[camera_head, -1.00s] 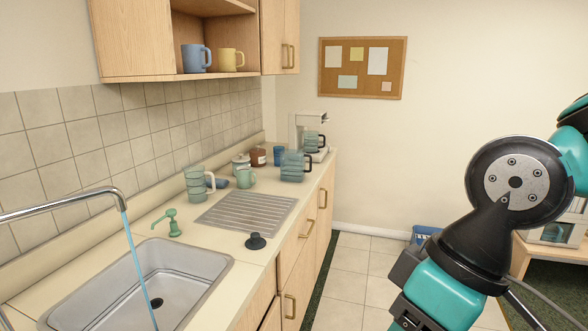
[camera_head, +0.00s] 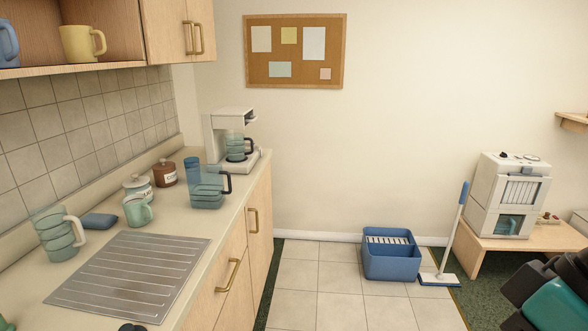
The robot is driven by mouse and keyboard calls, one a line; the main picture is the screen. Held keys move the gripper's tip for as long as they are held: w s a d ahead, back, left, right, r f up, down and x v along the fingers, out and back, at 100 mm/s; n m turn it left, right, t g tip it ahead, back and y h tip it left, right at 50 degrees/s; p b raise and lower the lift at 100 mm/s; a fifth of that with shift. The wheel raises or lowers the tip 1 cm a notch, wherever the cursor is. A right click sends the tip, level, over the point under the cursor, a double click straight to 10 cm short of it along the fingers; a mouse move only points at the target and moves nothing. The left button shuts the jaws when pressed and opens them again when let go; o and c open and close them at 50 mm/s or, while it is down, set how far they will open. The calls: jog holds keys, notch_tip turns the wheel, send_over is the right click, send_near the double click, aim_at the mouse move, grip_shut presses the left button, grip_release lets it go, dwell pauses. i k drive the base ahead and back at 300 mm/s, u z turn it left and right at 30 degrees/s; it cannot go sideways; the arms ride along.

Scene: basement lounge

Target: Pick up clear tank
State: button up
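A clear, bluish tank with a dark handle (camera_head: 207,200) stands upright on the counter, in front of the coffee maker. A clear carafe with a black handle (camera_head: 235,148) sits in the white coffee maker (camera_head: 214,130). A clear blue-tinted part (camera_head: 510,224) also shows low in the white machine at the far right. Only a dark and teal piece of my arm shows at the lower right corner, well apart from the counter. My gripper's fingers are not in view.
The counter holds a clear ribbed pitcher (camera_head: 58,234), a green mug (camera_head: 138,210), a white jar (camera_head: 137,186), a brown jar (camera_head: 165,173), a blue cup (camera_head: 192,170) and a metal drainboard (camera_head: 130,275). A blue bucket (camera_head: 391,262) and a mop (camera_head: 440,278) stand on the otherwise clear tiled floor.

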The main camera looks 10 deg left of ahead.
aim_at(205, 183)
jog(key=z, duration=0.4)
jog(key=i, duration=3.2)
jog(key=u, duration=1.7)
jog(key=i, duration=0.85)
jog(key=u, duration=0.8)
